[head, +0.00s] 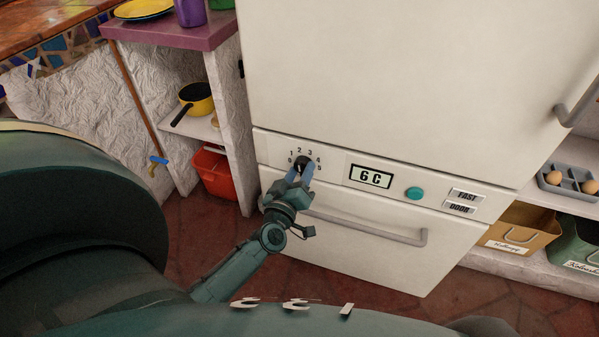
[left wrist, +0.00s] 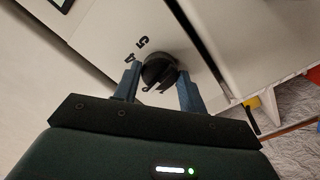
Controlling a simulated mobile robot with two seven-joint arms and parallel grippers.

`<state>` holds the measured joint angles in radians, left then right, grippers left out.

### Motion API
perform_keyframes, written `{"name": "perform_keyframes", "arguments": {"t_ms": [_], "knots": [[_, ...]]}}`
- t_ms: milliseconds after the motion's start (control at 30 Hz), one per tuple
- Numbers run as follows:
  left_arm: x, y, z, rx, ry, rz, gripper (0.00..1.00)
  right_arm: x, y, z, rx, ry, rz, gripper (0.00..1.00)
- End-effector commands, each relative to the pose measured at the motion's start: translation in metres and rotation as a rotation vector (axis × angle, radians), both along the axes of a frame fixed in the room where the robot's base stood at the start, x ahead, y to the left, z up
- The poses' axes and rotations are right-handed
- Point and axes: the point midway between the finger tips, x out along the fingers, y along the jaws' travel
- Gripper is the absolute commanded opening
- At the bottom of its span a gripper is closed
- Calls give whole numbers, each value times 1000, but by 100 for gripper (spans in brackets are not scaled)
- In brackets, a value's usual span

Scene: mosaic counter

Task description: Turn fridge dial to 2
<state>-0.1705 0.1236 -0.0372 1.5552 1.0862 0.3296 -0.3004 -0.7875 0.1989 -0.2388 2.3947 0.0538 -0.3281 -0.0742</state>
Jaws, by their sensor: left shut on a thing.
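The fridge dial (head: 302,162) is a small black knob on the white panel between the fridge doors. The numbers 0 to 5 curve around its top and sides; I cannot tell which one it points to. My left gripper (head: 300,172) has its blue fingers shut on the dial, one on each side. In the left wrist view the dial (left wrist: 159,70) sits between the fingers of my left gripper (left wrist: 158,85), with 4 and 5 showing beside it. My right gripper is not in view.
Right of the dial are a display (head: 371,176) reading 6 C, a teal button (head: 414,193) and FAST and DOOR labels. A grey handle (head: 370,228) lies below. Shelves with a yellow pan (head: 197,98) and red bin (head: 213,172) stand left.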

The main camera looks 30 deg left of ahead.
Motion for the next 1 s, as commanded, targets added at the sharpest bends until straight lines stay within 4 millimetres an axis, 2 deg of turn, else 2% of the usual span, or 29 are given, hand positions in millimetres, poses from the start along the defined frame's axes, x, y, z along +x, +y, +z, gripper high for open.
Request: {"name": "perform_keyframes", "arguments": {"t_ms": [333,867,900,1000], "knots": [[0,0,-1,-148,-34,0,18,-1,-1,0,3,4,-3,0],[0,0,-1,-174,-40,0,18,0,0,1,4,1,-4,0],[0,-1,-1,-174,-40,0,43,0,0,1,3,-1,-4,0],[0,-1,-1,-174,-40,0,51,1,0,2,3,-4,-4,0]]}}
